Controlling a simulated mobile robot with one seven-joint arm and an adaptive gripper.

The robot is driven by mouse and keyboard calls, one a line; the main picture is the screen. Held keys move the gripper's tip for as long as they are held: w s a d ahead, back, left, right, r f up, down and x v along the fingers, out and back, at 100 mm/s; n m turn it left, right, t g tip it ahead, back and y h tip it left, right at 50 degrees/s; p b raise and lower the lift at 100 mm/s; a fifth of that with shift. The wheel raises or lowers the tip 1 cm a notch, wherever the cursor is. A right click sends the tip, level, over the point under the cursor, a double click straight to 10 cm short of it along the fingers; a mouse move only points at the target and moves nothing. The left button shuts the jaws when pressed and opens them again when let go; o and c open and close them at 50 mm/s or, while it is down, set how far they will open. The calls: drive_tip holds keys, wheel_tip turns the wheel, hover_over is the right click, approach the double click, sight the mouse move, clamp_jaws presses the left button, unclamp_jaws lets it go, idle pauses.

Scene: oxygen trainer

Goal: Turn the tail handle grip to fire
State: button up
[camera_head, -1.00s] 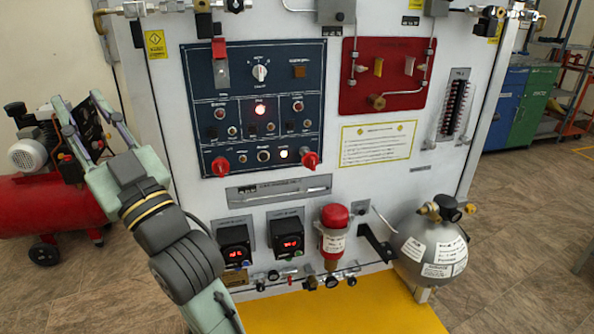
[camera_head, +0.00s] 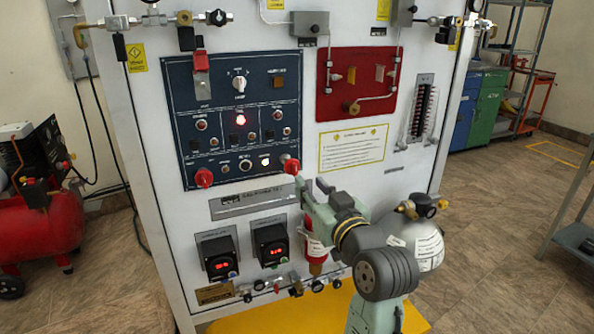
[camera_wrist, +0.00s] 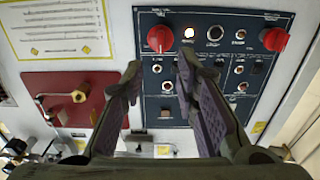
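Two red knobs sit at the bottom corners of the dark blue control panel (camera_head: 232,118): the left knob (camera_head: 204,178) and the right knob (camera_head: 291,166). I cannot tell from the labels which is the tail handle grip. My gripper (camera_head: 312,187) is just below and right of the right knob in the head view. In the wrist view, which is upside down, my gripper (camera_wrist: 159,70) is open and empty. The right knob (camera_wrist: 160,38) shows ahead of the gap between the fingers, apart from them. The left knob (camera_wrist: 274,40) lies farther right there.
A lit white lamp (camera_head: 265,161) is beside the right knob. A red valve plate (camera_head: 357,82) and a notice (camera_head: 353,148) are to the right. Two display boxes (camera_head: 270,245) are below. A grey tank (camera_head: 430,245) is partly behind my arm.

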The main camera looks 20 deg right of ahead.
sight(296, 169)
drive_tip(key=w, duration=0.3)
drive_tip(key=w+p, duration=0.1)
drive_tip(key=w, duration=0.3)
drive_tip(key=shift+w+a, duration=0.2)
drive_tip(key=shift+w, duration=0.1)
drive_tip(key=shift+c, duration=0.3)
clamp_jaws()
